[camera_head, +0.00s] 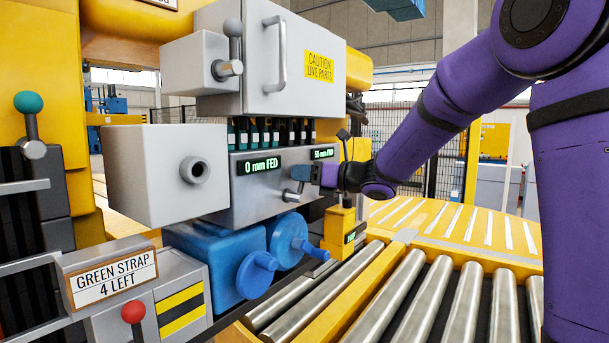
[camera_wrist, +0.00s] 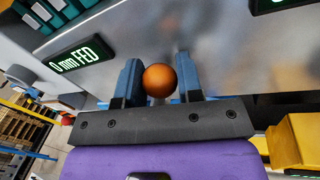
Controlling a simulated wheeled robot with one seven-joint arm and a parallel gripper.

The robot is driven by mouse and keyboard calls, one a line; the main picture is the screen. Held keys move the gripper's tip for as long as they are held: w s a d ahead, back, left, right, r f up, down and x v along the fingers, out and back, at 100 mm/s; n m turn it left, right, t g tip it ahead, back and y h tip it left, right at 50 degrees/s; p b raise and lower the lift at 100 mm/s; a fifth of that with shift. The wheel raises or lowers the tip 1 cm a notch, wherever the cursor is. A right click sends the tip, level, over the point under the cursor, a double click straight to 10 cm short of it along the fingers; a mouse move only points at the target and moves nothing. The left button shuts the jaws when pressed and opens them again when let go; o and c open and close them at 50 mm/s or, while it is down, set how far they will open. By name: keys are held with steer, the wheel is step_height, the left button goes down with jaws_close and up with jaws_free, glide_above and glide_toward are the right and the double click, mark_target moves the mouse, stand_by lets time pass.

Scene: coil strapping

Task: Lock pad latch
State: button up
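A small lever (camera_head: 291,196) sticks out from the front of the grey strapping head (camera_head: 240,205), below the green displays. In the wrist view its round orange-brown knob (camera_wrist: 159,80) sits between the two blue fingers of my gripper (camera_wrist: 161,82). The fingers flank the knob closely on both sides and seem to touch it. In the head view my gripper (camera_head: 312,174) is at the lever's end, and the knob is hidden there. No label on the lever is readable, so I cannot confirm that it is the pad latch.
The displays read "0 mm FED" (camera_head: 259,166) and "56 mm FWD" or similar (camera_head: 322,154). Blue handwheels (camera_head: 287,240) and a yellow block (camera_head: 339,234) sit just below my gripper. Rollers (camera_head: 387,293) lie at the front. A grey cabinet (camera_head: 290,60) stands above.

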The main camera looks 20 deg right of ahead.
mark_target(313, 193)
steer(key=shift+d, duration=0.1)
jaws_close()
steer(key=shift+w+d+f+m+t, duration=0.4)
steer(key=shift+f+m, duration=0.5)
steer(key=shift+m, duration=1.45)
steer(key=shift+w+d+f+m+t, duration=0.25)
steer(key=shift+d+f+m+t, duration=0.45)
steer(key=shift+m, duration=1.6)
steer(key=shift+w+d+f+m+t, duration=0.25)
steer(key=shift+f+m, duration=0.85)
steer(key=shift+m, duration=1.25)
steer(key=o, duration=1.1)
jaws_free()
